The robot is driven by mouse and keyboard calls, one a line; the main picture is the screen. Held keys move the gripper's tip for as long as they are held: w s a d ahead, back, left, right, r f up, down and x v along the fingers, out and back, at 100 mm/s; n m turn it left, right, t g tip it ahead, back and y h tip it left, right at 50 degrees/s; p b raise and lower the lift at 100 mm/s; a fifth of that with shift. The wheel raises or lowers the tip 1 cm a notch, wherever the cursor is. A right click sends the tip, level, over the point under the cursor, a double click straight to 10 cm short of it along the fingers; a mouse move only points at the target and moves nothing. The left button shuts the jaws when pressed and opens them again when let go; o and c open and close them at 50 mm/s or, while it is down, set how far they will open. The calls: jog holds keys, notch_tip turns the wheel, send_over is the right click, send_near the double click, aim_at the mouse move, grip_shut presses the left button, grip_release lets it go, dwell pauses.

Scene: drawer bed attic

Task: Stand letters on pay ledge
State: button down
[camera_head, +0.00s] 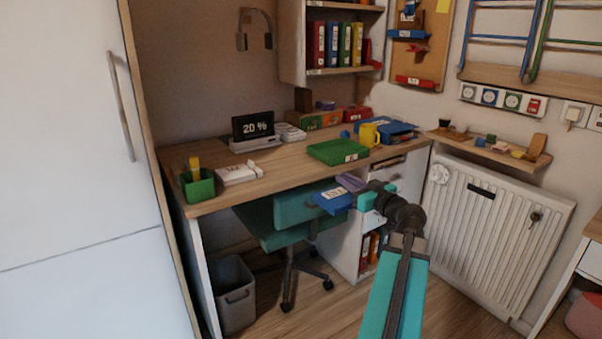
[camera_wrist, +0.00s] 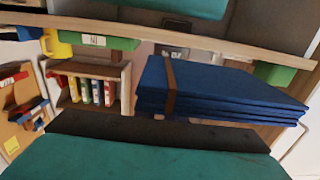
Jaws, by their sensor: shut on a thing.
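My gripper (camera_head: 360,199) is teal and dark, held out in front of the desk's right end. It is shut on a flat blue stack of letters (camera_head: 333,203) with a pale label on top. In the wrist view the blue letters (camera_wrist: 225,88) lie in several layers with a brown band around them. That view is upside down, and a teal surface of my gripper fills its lower edge. The fingertips' contact is not clear. A wooden ledge (camera_head: 470,147) on the right wall above the radiator carries small objects; I cannot tell whether it is the pay ledge.
The wooden desk (camera_head: 285,165) bears a green tray (camera_head: 338,151), yellow mug (camera_head: 369,135) and display (camera_head: 253,126). A teal chair (camera_head: 290,218) is tucked at its front. A grey bin (camera_head: 233,295) stands left. The radiator (camera_head: 485,235) is right; floor between is clear.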

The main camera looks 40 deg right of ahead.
jog(key=w+a+f+n+y, duration=0.3)
jog(key=w+a+y, duration=0.35)
jog(key=a, duration=0.65)
jog(key=w+a+f+n+y, duration=0.3)
jog(key=w+a, duration=0.7)
jog(key=a, duration=0.3)
jog(key=w+a+f+n+g+y, duration=0.1)
jog(key=a+f+n+g+y, duration=0.3)
jog(key=a, duration=1.1)
jog(key=w+a+f+n+g+y, duration=0.1)
jog(key=a+n+g+y, duration=0.3)
jog(key=a, duration=1.2)
notch_tip(320, 180, up, 18)
jog(key=y+p, duration=0.1)
jog(key=p, duration=2.5)
jog(key=shift+s+d+m+t+p, duration=0.15)
jog(key=shift+d+m+t+p, duration=0.15)
jog(key=shift+t+p, duration=0.1)
